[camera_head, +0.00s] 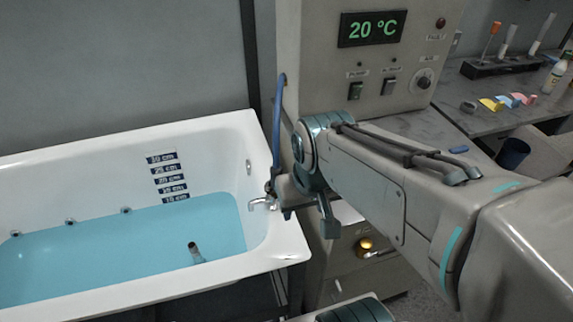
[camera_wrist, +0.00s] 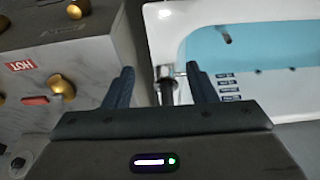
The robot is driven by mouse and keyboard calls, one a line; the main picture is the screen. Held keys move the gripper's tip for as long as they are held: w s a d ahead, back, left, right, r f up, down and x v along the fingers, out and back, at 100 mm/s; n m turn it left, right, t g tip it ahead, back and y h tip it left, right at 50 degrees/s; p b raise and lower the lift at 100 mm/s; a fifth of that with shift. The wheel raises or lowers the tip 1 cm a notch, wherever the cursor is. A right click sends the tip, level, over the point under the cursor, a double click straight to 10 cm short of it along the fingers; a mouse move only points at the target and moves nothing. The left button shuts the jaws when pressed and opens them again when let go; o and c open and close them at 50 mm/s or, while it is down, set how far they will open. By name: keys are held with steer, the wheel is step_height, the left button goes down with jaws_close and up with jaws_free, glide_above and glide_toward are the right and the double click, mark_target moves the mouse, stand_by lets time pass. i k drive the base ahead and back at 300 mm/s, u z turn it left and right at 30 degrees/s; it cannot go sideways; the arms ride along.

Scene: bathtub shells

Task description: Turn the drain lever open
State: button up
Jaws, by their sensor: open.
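The white bathtub (camera_head: 275,250) holds blue water and stands at the left in the head view; it also shows at the upper right in the wrist view (camera_wrist: 158,40). A chrome fitting (camera_head: 262,203) sits at the tub's right end. In the wrist view the chrome fitting (camera_wrist: 166,86) shows between the fingers of my gripper (camera_wrist: 161,84), with a gap on both sides. My gripper is open and partly hidden in the head view. I cannot tell for sure which part is the drain lever. A red handle (camera_wrist: 34,100) shows at the left in the wrist view.
A cabinet (camera_head: 312,20) with a 20 °C display stands behind my arm. Brass knobs (camera_wrist: 62,86) and a HOT label are on a grey box beside the tub. A dark short tube (camera_head: 195,252) stands in the water. A cluttered bench (camera_head: 420,125) is at the right.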

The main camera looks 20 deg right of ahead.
mark_target(384, 252)
steer(key=z, duration=0.05)
steer(key=k, duration=0.5)
steer(key=z, duration=0.75)
steer(key=i, duration=0.2)
steer(key=z, duration=0.7)
steer(key=k, duration=1.05)
steer(key=u, duration=0.15)
steer(key=i, duration=0.5)
steer(key=u, duration=0.15)
